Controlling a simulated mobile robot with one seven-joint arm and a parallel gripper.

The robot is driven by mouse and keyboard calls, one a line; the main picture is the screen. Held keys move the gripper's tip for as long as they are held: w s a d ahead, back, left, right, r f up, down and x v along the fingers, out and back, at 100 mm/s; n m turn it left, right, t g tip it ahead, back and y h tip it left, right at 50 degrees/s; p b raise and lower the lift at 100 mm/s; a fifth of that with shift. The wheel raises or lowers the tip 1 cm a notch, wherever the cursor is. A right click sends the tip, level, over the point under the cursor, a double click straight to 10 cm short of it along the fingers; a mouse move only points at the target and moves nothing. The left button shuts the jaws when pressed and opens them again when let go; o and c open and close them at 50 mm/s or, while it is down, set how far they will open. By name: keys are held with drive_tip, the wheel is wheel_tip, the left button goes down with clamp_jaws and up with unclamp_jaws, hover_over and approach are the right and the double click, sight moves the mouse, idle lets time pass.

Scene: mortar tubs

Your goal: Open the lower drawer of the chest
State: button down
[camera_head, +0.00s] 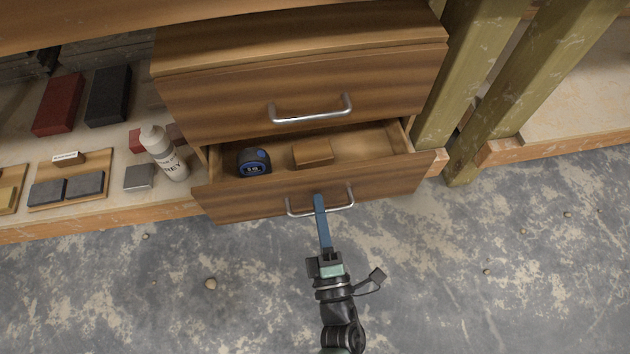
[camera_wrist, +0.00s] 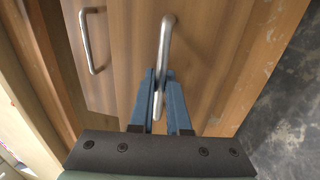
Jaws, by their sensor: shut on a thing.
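The wooden chest (camera_head: 300,50) has two drawers, each with a metal bar handle. The upper drawer (camera_head: 230,102) is shut. The lower drawer (camera_head: 260,197) stands partly open, with its inside showing from above. My gripper (camera_head: 319,201) reaches up to the lower drawer's front and is shut on its handle (camera_head: 343,207). In the wrist view, the blue fingers (camera_wrist: 160,90) lie on either side of the lower handle (camera_wrist: 166,40). The upper handle (camera_wrist: 87,40) shows to its left. In the lower drawer lie a dark tape measure (camera_head: 253,162) and a small wooden block (camera_head: 312,152).
A white bottle (camera_head: 163,152), a red block (camera_head: 58,104), a black block (camera_head: 108,95) and boards with grey blocks (camera_head: 67,188) sit on the shelf at left. Wooden posts (camera_head: 470,70) stand right of the chest. The concrete floor in front is mostly clear, with small pebbles (camera_head: 210,284).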

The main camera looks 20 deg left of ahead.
drive_tip(key=r+v, duration=0.2)
drive_tip(key=v, duration=1.2)
drive_tip(key=shift+s+d+r+p, duration=0.35)
drive_tip(key=shift+s+d+p, duration=0.05)
drive_tip(key=shift+s+p, duration=0.05)
drive_tip(key=c, duration=1.2)
unclamp_jaws()
drive_tip(key=shift+o, duration=0.2)
drive_tip(key=v, duration=1.3)
drive_tip(key=shift+p, duration=0.45)
